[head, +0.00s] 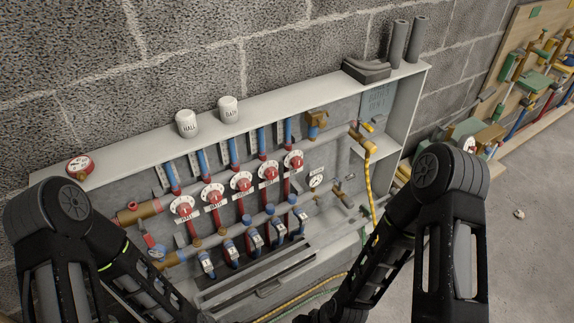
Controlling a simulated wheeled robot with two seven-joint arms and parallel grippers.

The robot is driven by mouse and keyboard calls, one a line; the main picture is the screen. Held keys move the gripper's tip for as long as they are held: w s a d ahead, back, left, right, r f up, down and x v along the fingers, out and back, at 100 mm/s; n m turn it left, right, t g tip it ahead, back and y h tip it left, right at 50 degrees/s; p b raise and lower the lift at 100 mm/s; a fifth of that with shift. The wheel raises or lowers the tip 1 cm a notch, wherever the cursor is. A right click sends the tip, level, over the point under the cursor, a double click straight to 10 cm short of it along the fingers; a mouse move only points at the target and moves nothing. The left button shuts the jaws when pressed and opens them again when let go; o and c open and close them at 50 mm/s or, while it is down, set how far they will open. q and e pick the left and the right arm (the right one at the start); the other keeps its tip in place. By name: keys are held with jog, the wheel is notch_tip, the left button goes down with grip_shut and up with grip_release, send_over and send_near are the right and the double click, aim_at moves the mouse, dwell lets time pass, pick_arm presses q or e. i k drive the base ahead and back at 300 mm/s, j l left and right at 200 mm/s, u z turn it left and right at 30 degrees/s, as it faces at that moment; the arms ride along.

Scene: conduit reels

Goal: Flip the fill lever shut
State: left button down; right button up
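A manifold cabinet (110,178) with a pale frame stands against the block wall. At its right end a yellow lever (367,127) sits on a brass fitting, and a yellow hose (371,195) hangs from that fitting. A smaller brass valve with a handle (343,193) is below, near a round gauge (316,181). I cannot read a label that tells which is the fill lever.
Several red dials (242,182) and blue valves (231,251) line the manifold. Two white caps, WALL (187,123) and BATH (228,109), and dark pipe insulation (398,43) stand on the top ledge. A tool board (530,70) is at far right. The floor at right is mostly clear.

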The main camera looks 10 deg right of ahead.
aim_at(365, 126)
jog(key=i+l, duration=0.15)
jog(key=l, duration=0.2)
jog(key=i+l+z, duration=0.1)
jog(key=l, duration=0.25)
jog(key=i+l, duration=0.15)
jog(key=l, duration=0.15)
jog(key=i+l+z, duration=0.1)
jog(key=l, duration=0.25)
jog(key=l+u, duration=0.15)
jog(key=u, duration=0.25)
jog(key=l+u, duration=0.1)
jog(key=u, duration=0.3)
jog(key=l+u, duration=0.15)
jog(key=u, duration=0.25)
jog(key=k+u, duration=0.1)
jog(key=u, duration=0.3)
